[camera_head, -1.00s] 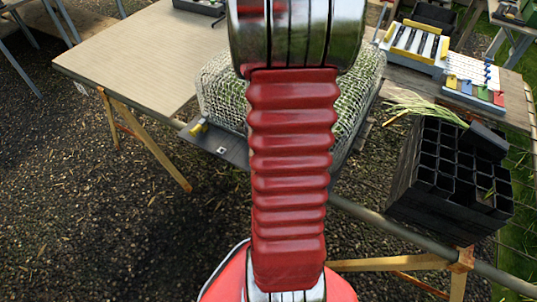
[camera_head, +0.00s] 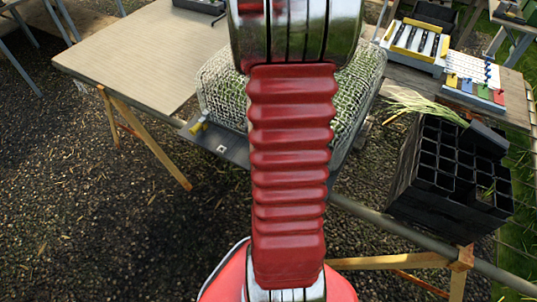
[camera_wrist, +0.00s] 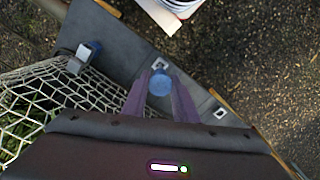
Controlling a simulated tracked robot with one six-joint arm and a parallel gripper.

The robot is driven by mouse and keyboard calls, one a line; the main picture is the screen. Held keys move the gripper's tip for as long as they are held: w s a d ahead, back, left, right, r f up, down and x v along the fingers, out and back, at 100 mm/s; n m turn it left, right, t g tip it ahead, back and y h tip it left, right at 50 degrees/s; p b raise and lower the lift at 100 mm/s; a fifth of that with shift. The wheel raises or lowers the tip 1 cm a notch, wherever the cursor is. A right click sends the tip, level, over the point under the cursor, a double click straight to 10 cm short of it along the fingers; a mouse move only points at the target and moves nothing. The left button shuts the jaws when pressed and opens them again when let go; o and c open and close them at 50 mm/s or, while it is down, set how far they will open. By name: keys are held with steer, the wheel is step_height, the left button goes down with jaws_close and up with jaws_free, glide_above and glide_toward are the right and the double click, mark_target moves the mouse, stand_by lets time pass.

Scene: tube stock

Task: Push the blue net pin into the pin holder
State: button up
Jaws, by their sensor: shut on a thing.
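In the wrist view, my gripper (camera_wrist: 158,98) has its two purple fingers closed on the round blue head of the net pin (camera_wrist: 160,84). The pin's shank is hidden beneath its head. Below it lies a grey board (camera_wrist: 125,50) with a small white-rimmed square (camera_wrist: 160,63) just beyond the pin and another (camera_wrist: 220,113) to the right. These squares may be pin holders; I cannot tell whether the pin touches one. In the head view my gripper and the pin are hidden behind my red arm.
White netting (camera_wrist: 65,95) lies left of my gripper, with a grey and blue fitting (camera_wrist: 83,55) at its edge. In the head view the netting (camera_head: 218,90) covers greenery, and a yellow piece (camera_head: 198,128) sits on the grey board. A black cell tray (camera_head: 445,165) stands right.

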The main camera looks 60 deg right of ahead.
steer(key=shift+f, duration=2.2)
stand_by(0.5)
steer(key=o, duration=1)
steer(key=shift+c, duration=0.2)
steer(key=shift+o, duration=0.3)
steer(key=o, duration=1)
steer(key=shift+r, duration=0.7)
steer(key=shift+r, duration=0.35)
steer(key=shift+r, duration=0.2)
steer(key=shift+r, duration=2.75)
